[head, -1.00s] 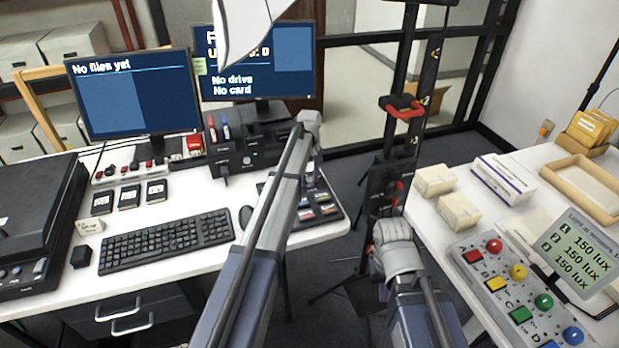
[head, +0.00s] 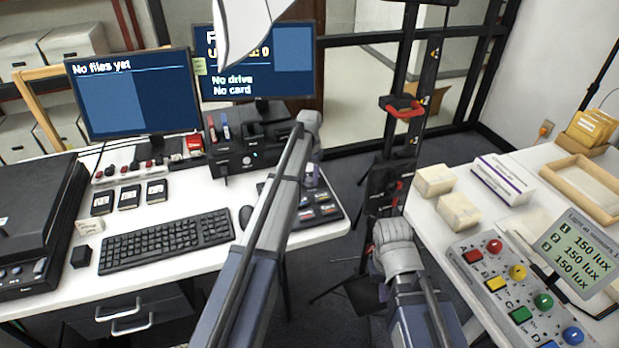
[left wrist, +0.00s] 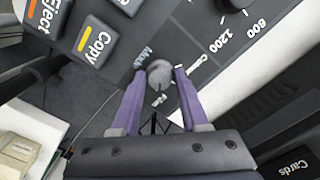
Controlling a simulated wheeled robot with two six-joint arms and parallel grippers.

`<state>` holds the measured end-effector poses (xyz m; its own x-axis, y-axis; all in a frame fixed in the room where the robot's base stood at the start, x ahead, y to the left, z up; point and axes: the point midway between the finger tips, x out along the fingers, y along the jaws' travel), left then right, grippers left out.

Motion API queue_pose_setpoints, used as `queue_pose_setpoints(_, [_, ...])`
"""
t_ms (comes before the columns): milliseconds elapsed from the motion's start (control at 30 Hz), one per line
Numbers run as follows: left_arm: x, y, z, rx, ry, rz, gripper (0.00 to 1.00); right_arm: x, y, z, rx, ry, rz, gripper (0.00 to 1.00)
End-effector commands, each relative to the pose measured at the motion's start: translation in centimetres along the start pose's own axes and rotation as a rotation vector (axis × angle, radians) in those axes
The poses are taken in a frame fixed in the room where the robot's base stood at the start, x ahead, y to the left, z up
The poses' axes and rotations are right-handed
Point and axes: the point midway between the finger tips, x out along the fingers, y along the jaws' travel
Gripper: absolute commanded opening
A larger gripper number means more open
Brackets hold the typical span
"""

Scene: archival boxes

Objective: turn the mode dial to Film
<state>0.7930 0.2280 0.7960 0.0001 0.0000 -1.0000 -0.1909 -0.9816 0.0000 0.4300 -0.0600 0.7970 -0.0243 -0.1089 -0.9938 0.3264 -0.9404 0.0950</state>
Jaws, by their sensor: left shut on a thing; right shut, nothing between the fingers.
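The mode dial (left wrist: 159,74) is a small round grey knob on a dark panel (left wrist: 215,85), in the left wrist view. Small labels stand around it, one reading Film just below the knob in that view. Which label its mark points at is too small to tell. My left gripper (left wrist: 157,86) has its two purple fingers on either side of the knob, shut on it. In the head view this gripper (head: 312,178) is mostly hidden behind my left arm, over the button panel (head: 330,211). My right gripper (head: 383,293) is barely visible beyond my right wrist, shut and empty.
Large Eject and Copy (left wrist: 96,41) keys and a scale with 600 and 1200 lie near the dial. A keyboard (head: 168,241), mouse (head: 246,217) and two monitors (head: 135,93) stand on the left desk. The right table holds boxes (head: 458,211) and a coloured-button panel (head: 508,290).

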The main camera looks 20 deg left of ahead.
Motion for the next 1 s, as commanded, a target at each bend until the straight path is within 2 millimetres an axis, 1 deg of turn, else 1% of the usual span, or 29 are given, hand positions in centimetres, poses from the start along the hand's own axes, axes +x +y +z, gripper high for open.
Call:
queue_pose_setpoints(300, [0.01,0.02,0.05,0.119,-0.001,0.000,0.00,0.01,0.00,0.00,0.000,0.000,0.000,0.00])
queue_pose_setpoints(867, [0.01,0.02,0.05,0.147,-0.001,0.000,0.00,0.01,0.00,0.00,0.000,0.000,0.000,0.00])
queue_pose_setpoints(900, [0.01,0.02,0.05,0.147,-0.001,0.000,0.45,0.01,0.00,0.00,0.000,0.000,0.000,0.00])
queue_pose_setpoints(1000, [0.01,0.02,0.04,0.147,-0.001,0.000,0.56,0.01,0.00,0.00,0.000,0.000,0.000,0.00])
